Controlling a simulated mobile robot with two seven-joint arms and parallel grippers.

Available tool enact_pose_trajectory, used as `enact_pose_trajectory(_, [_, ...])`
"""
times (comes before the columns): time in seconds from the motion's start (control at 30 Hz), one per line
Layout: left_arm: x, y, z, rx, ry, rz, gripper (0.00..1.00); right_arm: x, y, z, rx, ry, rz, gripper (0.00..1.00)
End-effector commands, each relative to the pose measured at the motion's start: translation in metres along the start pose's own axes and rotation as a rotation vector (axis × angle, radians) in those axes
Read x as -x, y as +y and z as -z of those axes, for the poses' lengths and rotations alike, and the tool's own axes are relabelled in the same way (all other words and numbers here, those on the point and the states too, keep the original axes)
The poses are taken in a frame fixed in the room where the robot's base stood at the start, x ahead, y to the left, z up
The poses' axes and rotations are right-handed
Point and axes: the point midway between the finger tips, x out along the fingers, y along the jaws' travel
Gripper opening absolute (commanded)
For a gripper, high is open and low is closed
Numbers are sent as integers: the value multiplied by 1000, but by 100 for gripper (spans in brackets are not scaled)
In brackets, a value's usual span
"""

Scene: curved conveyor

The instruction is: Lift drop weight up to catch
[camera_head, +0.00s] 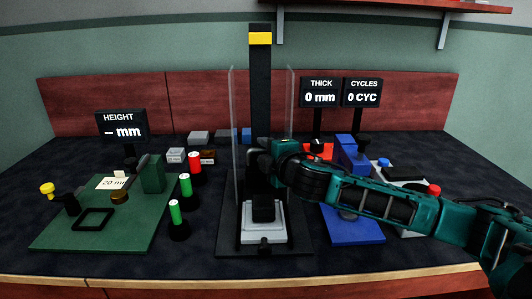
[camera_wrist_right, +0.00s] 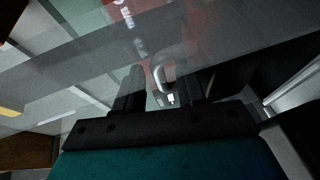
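The drop tower's black column (camera_head: 260,85) with a yellow band near its top stands at centre between clear side panels. A dark block (camera_head: 263,205), possibly the drop weight, shows low on the column above a light grey base block (camera_head: 264,236). My right gripper (camera_head: 260,158) reaches in from the right in front of the column and hides part of it. In the right wrist view the two dark fingers (camera_wrist_right: 162,88) are apart, with a grey curved handle (camera_wrist_right: 160,66) showing in the gap. I cannot tell whether they touch it. My left gripper is out of view.
A green board (camera_head: 115,232) lies at left, with red and green cylinders (camera_head: 194,166) standing beside it. A blue fixture (camera_head: 355,228) is at right under my right arm. Display signs (camera_head: 320,92) stand behind. The clear panel (camera_head: 234,130) is close to the gripper.

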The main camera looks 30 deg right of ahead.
Motion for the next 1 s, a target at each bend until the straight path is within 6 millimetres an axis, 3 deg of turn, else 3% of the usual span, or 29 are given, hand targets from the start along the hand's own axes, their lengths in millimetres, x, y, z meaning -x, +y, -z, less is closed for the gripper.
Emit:
enact_pose_trajectory(0.17, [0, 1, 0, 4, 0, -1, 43, 0, 0, 0, 0, 0, 0, 38])
enact_pose_trajectory(0.57, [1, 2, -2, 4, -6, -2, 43, 0, 0, 0, -1, 0, 0, 0])
enact_pose_trajectory(1.0, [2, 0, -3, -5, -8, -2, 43, 0, 0, 0, -1, 0, 1, 0])
